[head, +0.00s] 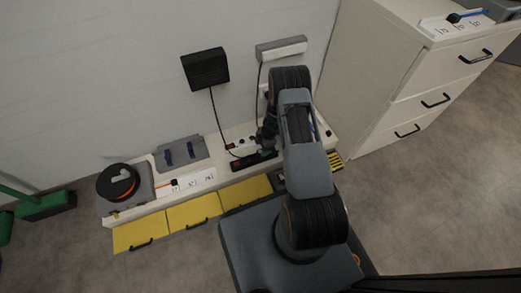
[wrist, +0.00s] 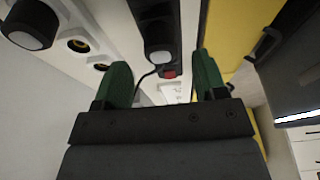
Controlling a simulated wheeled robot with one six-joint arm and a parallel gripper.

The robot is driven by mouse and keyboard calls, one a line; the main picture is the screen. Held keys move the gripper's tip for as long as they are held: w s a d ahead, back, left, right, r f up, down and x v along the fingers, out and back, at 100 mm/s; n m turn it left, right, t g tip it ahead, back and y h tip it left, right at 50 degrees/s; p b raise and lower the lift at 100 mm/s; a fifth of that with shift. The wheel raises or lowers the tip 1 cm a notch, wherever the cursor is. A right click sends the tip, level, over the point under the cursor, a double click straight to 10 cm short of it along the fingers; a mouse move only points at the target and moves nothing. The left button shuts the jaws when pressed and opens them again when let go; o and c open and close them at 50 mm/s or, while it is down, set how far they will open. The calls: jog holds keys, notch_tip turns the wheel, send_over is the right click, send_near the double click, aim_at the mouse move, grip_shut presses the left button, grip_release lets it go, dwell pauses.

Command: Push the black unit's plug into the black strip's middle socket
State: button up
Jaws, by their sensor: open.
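The black unit (head: 205,68) hangs on the wall, and its cable runs down to the bench. The black strip (head: 252,161) lies along the bench's front part, partly hidden by my arm; its red switch (wrist: 170,73) shows in the wrist view. A black plug (wrist: 157,28) with a grey end and a dark cable is over the strip in the wrist view. I cannot tell how deep it sits or in which socket. My gripper (head: 264,143) is low over the strips. In the wrist view its green fingers (wrist: 163,80) are open and apart, with nothing between the pads.
A white strip (head: 242,147) with open round sockets (wrist: 77,45) lies behind the black one. Another plug (wrist: 30,25) shows there. A white unit (head: 281,48) hangs on the wall. A cabinet (head: 385,75) stands right; yellow drawers (head: 194,209) line the bench front.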

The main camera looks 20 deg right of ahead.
jog(key=p+v, duration=0.3)
jog(key=v, duration=0.7)
